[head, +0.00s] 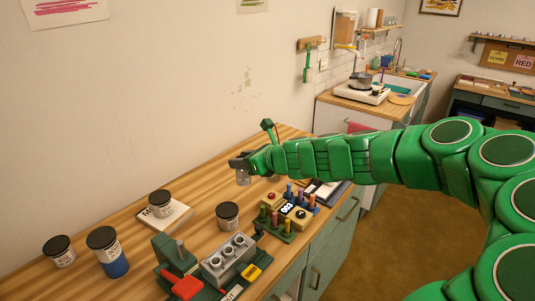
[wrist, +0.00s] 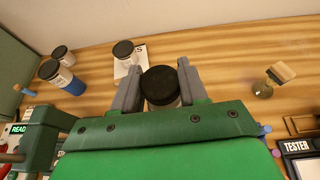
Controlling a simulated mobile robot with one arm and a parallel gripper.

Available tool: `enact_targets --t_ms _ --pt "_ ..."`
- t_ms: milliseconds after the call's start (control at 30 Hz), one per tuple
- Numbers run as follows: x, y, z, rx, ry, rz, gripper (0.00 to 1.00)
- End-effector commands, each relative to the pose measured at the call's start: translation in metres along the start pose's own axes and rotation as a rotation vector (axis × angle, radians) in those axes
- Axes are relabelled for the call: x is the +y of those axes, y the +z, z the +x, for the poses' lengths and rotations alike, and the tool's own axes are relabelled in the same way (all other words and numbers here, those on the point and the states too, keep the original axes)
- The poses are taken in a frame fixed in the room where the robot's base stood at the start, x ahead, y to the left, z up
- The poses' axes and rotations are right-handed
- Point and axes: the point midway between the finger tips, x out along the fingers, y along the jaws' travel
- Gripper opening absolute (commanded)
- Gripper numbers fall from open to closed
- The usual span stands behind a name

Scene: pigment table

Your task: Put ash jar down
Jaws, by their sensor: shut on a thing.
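My gripper (head: 239,163) is shut on a jar, its fingers on both sides of the jar's black lid in the wrist view (wrist: 160,88). The jar's pale, greyish body (head: 243,178) shows below the fingers in the head view, over the back part of the wooden table (head: 205,188). Its label cannot be read, so I take it as the ash jar. The jar looks upright. I cannot tell whether its base touches the wood; the gripper hides much of it.
A black-lidded jar (head: 162,203) stands on a white card (head: 178,217). Other jars stand at left, one with blue contents (head: 108,252). Another jar (head: 228,216) stands in front, near a grey block with holes (head: 229,258) and coloured pegs (head: 283,220). Bare wood lies along the wall.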

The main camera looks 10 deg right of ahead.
Motion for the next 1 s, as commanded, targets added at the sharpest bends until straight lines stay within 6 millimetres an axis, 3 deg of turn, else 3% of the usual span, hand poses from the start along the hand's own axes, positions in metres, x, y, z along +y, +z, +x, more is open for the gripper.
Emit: enact_targets --t_ms 200,500,1000 --pt "0.051 0.011 0.019 0.003 0.204 -0.086 0.04" --pt "0.118 0.028 0.031 0.004 0.469 -0.196 0.04" --pt "0.174 0.044 0.030 0.002 0.690 -0.285 0.04"
